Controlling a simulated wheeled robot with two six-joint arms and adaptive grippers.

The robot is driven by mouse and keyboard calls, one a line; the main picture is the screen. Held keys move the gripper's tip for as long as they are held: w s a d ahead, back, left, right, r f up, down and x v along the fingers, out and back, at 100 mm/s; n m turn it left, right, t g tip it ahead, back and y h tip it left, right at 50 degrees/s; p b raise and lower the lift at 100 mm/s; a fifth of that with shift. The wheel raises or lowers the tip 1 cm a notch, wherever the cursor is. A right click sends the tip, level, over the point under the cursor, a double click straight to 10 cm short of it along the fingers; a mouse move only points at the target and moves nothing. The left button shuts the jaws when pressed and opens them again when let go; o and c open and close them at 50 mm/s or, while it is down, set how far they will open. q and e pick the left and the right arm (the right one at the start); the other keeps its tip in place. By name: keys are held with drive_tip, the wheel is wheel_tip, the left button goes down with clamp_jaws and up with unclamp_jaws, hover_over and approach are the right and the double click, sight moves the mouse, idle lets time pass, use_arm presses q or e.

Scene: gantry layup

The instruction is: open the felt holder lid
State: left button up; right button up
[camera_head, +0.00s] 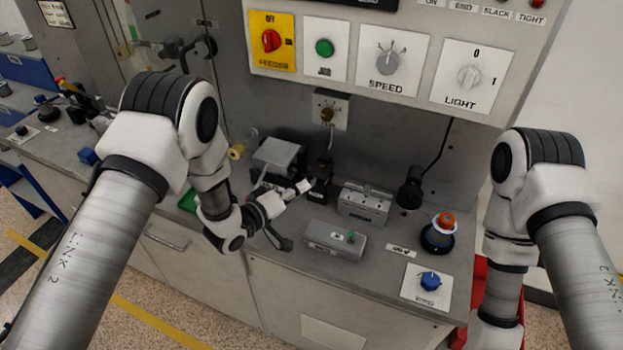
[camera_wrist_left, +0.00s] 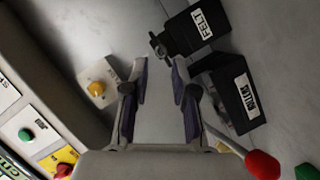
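The felt holder is a small black box with a white FELT label (camera_wrist_left: 195,28) at the top of the left wrist view. A small dark tab sticks out from its left end. In the head view I take it to be the black box (camera_head: 319,190) at the middle of the bench. I cannot tell the lid's position. My left gripper (camera_wrist_left: 158,80) is open and empty, with the tab just beyond its fingertips and apart from them. In the head view the left gripper (camera_head: 300,187) is beside the black box. My right gripper is out of view.
A second labelled black box (camera_wrist_left: 238,95) stands beside the felt holder. A red ball handle (camera_wrist_left: 262,165) is near it. A grey block (camera_head: 335,240), a grey box (camera_head: 365,204), an orange-topped spool (camera_head: 440,228) and a blue knob (camera_head: 430,280) stand rightward. The control panel (camera_head: 400,90) overhangs the bench.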

sight(311, 184)
use_arm(q)
drive_tip(key=p+x, duration=0.1)
drive_tip(key=x, duration=0.4)
drive_tip(key=shift+w+d+f, duration=0.1)
clamp_jaws()
drive_tip(key=shift+r+g+y+p, duration=0.3)
drive_tip(key=shift+r+g+p, duration=0.1)
drive_tip(key=shift+r+p, duration=0.45)
drive_tip(key=r+g+p, duration=0.1)
drive_tip(key=p, duration=0.1)
drive_tip(key=r+n+g+y+p, duration=0.1)
drive_tip(key=p, duration=0.2)
drive_tip(key=w+r+g+y+p, duration=0.1)
drive_tip(key=r+g+p, duration=0.1)
drive_tip(key=p, duration=0.1)
drive_tip(key=shift+d, duration=0.1)
drive_tip(key=shift+w+d+n+g+p, duration=0.1)
drive_tip(key=shift+w+n+g+p, duration=0.2)
drive_tip(key=shift+g+p, duration=0.4)
